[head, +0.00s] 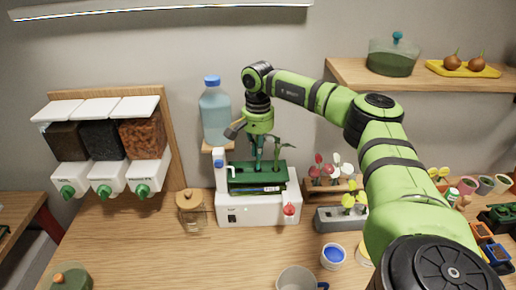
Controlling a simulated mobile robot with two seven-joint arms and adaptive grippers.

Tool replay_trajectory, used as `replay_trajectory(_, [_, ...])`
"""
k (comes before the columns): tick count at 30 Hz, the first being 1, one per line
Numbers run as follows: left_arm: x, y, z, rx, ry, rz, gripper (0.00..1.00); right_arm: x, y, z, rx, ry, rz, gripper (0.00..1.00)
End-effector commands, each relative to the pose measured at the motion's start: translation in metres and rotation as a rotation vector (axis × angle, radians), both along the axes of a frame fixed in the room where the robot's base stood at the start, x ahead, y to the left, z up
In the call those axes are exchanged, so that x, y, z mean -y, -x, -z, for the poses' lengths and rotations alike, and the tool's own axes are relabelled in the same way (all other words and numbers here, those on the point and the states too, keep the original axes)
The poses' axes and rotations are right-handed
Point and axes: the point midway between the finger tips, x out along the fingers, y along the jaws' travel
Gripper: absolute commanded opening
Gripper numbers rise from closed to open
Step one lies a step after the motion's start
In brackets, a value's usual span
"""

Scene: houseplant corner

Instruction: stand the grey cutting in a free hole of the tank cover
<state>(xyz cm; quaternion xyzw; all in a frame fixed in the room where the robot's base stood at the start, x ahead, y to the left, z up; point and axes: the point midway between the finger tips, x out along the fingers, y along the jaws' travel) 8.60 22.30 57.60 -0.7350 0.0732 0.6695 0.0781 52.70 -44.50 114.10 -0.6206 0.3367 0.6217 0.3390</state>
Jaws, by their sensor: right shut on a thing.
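The tank cover (240,181) is a dark green slab on a white tank unit (258,209) at the table's back middle. My right gripper (258,158) points down from above, just over the cover's middle. It is shut on a thin cutting, taken as the grey one; its colour is hard to tell and the fingers hide most of it. I cannot tell whether its lower end is in a hole or just above one. A green leafy cutting (279,150) stands upright at the cover's right part. The holes are too small to make out. My left gripper is out of view.
A blue water bottle (214,113) stands close behind left of the tank. A glass jar (191,212) is at its left. A grey rack with flowers (338,221), a blue-filled cup (333,256) and a mug (296,280) are right and in front.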

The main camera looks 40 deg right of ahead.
Motion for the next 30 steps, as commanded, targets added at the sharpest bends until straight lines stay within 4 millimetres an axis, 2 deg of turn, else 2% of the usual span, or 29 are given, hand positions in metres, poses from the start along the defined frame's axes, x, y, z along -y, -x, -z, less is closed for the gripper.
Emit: replay_trajectory(30, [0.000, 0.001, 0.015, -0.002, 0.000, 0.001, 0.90, 0.000, 0.000, 0.027, 0.000, 0.000, 0.000, 0.00])
